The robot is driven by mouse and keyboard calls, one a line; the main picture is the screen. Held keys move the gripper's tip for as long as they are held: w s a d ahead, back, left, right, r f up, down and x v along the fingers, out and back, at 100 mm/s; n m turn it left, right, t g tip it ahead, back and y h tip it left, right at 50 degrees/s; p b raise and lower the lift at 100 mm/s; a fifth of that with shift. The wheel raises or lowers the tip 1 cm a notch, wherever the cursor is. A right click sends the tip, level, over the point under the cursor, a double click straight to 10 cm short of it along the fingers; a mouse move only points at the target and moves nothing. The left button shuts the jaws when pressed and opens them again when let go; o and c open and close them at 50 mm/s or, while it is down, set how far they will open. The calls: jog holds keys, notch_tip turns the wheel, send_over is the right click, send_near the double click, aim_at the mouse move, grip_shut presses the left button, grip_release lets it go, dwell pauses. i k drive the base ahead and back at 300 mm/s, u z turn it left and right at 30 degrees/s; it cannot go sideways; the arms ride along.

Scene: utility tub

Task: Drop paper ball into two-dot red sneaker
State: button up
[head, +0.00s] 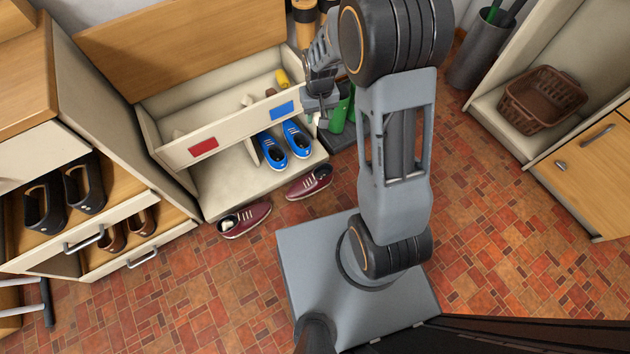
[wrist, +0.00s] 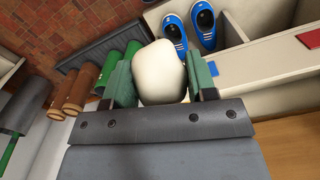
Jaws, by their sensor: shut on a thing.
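My gripper (wrist: 160,78) is shut on a whitish rounded paper ball (wrist: 163,62), with a green finger pad on each side of it. No dots can be made out on either. Neither red sneaker shows in the wrist view.
The tub (head: 165,155) has a red label (head: 203,146), a blue label (head: 282,110) and small pale and yellow items inside. Blue sneakers (head: 297,139) stand on the shelf below. Green boots (head: 338,116) stand at its right. The tiled floor (head: 225,290) in front has free room.

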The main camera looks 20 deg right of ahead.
aim_at(324, 176)
jog(key=k, duration=1.1)
jog(key=u, duration=0.75)
jog(key=i, duration=0.9)
jog(key=z, duration=0.65)
jog(key=i, duration=0.5)
jog(key=z, duration=0.45)
